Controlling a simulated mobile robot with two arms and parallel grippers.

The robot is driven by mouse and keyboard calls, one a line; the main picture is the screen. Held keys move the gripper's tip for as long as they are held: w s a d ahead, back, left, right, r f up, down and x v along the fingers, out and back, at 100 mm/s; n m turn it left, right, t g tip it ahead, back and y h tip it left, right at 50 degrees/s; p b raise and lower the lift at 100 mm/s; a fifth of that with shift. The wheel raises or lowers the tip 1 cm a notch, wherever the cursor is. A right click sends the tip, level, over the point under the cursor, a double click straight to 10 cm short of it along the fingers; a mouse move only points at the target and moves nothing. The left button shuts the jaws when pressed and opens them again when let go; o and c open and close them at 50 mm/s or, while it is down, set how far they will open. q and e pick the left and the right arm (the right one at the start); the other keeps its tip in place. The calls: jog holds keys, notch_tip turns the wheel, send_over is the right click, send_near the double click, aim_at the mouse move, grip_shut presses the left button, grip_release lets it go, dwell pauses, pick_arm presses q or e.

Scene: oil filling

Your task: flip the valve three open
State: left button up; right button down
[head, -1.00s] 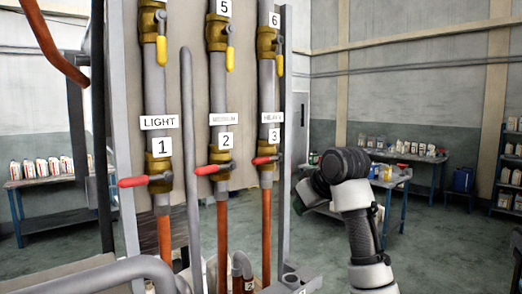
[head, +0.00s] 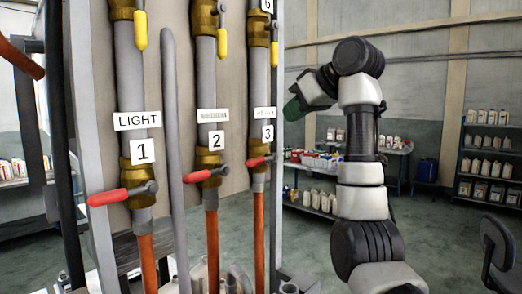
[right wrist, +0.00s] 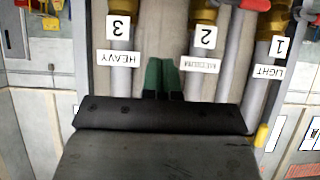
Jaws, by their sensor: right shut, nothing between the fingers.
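Valve three (head: 259,181) is a brass valve on the rightmost pipe, under the label 3. Its red handle (head: 256,162) points out to the left, across the pipe. The valve's brass also shows at the top edge of the right wrist view (right wrist: 122,8), above the upside-down label 3. My right gripper (head: 294,109) is raised to the right of the pipes, above valve three's height. In the right wrist view its green fingers (right wrist: 160,76) are together and empty, in front of the pipes. My left gripper is not in view.
Valve two (head: 209,163) and valve one (head: 138,180) stand to the left, with red handles also pointing left. Yellow-handled valves (head: 222,38) sit above. A grey vertical pipe (head: 177,150) stands between pipes one and two. Shelves with bottles (head: 485,160) stand behind.

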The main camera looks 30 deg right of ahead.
jog(key=p, duration=0.4)
send_over(262, 160)
jog(key=s, duration=0.4)
notch_tip(262, 160, down, 4)
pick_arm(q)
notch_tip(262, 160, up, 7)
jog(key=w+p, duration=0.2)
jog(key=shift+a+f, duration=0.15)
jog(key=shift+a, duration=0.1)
pick_arm(e)
notch_tip(262, 160, down, 6)
jog(key=w+a, duration=0.1)
jog(key=w, duration=0.1)
jog(key=shift+w+a+r, duration=0.15)
jog(key=shift+w+a, duration=0.05)
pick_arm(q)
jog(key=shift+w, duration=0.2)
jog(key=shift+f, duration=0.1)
